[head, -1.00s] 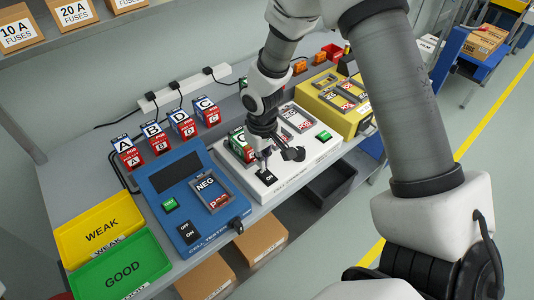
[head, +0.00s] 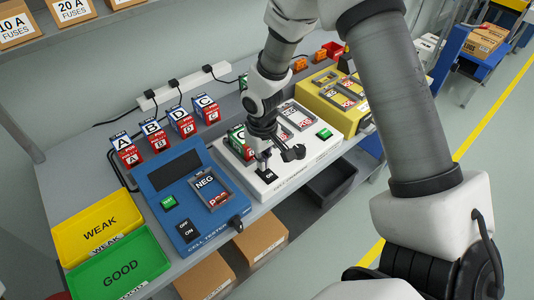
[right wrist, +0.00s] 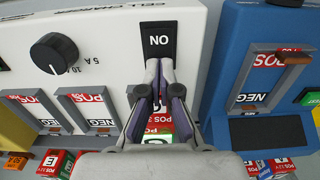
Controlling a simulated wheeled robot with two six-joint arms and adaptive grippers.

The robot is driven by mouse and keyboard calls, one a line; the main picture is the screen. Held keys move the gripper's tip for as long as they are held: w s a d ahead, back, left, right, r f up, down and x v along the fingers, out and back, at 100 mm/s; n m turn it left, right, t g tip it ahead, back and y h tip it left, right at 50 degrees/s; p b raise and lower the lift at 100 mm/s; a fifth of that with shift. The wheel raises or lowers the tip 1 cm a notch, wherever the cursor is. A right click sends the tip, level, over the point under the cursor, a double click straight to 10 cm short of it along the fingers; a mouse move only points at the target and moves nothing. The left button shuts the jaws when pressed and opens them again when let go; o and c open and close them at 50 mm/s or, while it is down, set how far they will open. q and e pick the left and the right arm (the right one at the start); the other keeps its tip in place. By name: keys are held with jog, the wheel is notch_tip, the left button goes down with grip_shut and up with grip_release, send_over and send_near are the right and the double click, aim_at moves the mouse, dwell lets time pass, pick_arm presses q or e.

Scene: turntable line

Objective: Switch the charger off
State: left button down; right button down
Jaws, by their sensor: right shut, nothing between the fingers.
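The white charger (head: 308,149) sits in the middle of the bench; its body also shows in the right wrist view (right wrist: 108,48). Its black rocker switch (right wrist: 158,38) is at the front, with "ON" visible upside down in the right wrist view; the fingers hide its other end. The switch also shows in the head view (head: 268,176). My right gripper (right wrist: 160,66) is shut and empty, its fingertips over the switch; I cannot tell whether they touch it. In the head view the right gripper (head: 263,165) points down. My left gripper is out of view.
The blue cell tester (head: 172,186) stands left of the charger, the yellow unit (head: 340,116) to its right. A black dial (right wrist: 55,53) is on the charger. Cells sit in charger slots (right wrist: 97,108). Yellow and green trays (head: 122,268) lie at the left.

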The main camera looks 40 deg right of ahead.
jog(key=shift+f, duration=0.4)
jog(key=shift+r, duration=0.1)
notch_tip(320, 180, up, 7)
jog(key=p, duration=0.6)
dwell(0.3)
